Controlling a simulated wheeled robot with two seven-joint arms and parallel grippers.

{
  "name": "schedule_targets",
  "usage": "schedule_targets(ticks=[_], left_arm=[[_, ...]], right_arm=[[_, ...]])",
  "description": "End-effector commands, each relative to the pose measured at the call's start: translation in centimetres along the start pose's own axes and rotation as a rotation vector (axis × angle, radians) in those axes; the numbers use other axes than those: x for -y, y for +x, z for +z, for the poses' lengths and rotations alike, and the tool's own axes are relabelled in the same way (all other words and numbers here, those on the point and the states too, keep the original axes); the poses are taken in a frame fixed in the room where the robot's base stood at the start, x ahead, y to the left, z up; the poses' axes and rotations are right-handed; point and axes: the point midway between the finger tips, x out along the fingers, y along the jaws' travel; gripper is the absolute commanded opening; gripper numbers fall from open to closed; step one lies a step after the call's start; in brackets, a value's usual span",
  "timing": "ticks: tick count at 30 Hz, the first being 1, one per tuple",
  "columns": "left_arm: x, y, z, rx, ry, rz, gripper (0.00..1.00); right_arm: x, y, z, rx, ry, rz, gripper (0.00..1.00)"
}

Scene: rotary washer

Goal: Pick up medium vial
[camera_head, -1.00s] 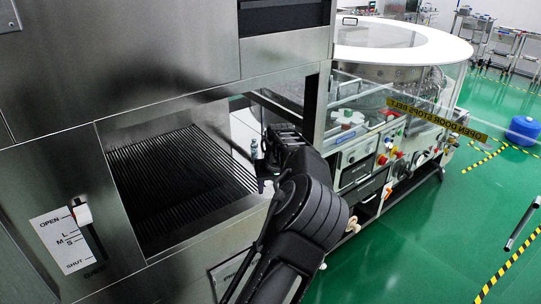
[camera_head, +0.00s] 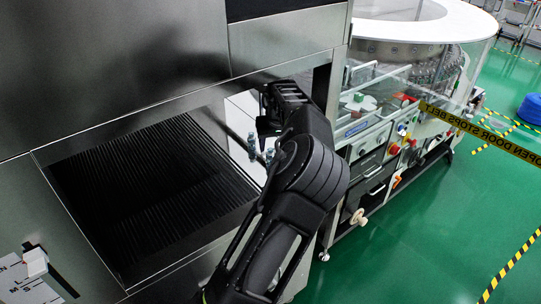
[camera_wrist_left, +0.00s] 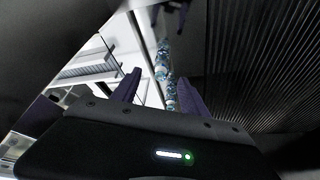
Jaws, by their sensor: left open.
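Small clear vials with bluish contents stand in a row at the right edge of the dark ribbed conveyor bed. One vial (camera_head: 251,144) shows in the head view just left of my left gripper (camera_head: 262,132), and another shows lower, partly behind the arm. In the left wrist view, a line of vials (camera_wrist_left: 168,92) runs up between the two dark fingers of my left gripper (camera_wrist_left: 160,76). The fingers are apart, with nothing clearly held between them. I cannot tell which vial is the medium one. My right gripper is not in view.
The ribbed bed (camera_head: 140,190) lies inside a steel housing (camera_head: 110,80) with a frame around its opening. A round washer (camera_head: 425,30) with control knobs stands to the right. Green floor (camera_head: 410,230) is free at the lower right.

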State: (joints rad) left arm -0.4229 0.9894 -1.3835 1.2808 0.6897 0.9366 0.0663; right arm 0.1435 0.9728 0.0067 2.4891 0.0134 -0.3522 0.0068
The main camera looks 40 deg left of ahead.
Motion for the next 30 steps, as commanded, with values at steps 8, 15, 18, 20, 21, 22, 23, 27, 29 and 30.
schedule_targets(ticks=[8,15,18,20,21,22,23,27,29,30], left_arm=[[0.1,1.9,-0.1,0.001,0.0,-0.003,0.52],[0.1,2.6,0.0,0.0,0.0,0.0,0.52],[0.1,2.6,0.0,0.0,0.0,0.0,0.52],[0.1,2.7,0.0,0.0,0.0,-0.001,0.52],[0.1,2.9,0.0,0.001,0.0,-0.001,0.52],[0.1,3.1,0.0,0.001,0.001,-0.002,0.52],[0.2,3.4,0.0,0.002,0.002,-0.004,0.52],[0.4,5.3,0.0,0.003,0.001,-0.006,0.52],[0.4,6.3,0.0,0.002,0.001,-0.005,0.52],[0.4,6.8,0.0,0.001,0.001,-0.004,0.52]], right_arm=[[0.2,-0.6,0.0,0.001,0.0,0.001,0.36],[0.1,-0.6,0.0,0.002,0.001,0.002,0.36],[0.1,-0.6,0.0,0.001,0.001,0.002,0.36],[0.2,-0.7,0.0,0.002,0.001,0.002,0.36],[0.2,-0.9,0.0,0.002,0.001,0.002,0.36],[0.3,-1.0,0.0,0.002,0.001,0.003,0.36],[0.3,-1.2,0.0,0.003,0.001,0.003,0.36],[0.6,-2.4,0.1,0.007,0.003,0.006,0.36],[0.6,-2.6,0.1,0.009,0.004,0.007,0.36],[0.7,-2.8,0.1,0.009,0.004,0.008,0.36]])
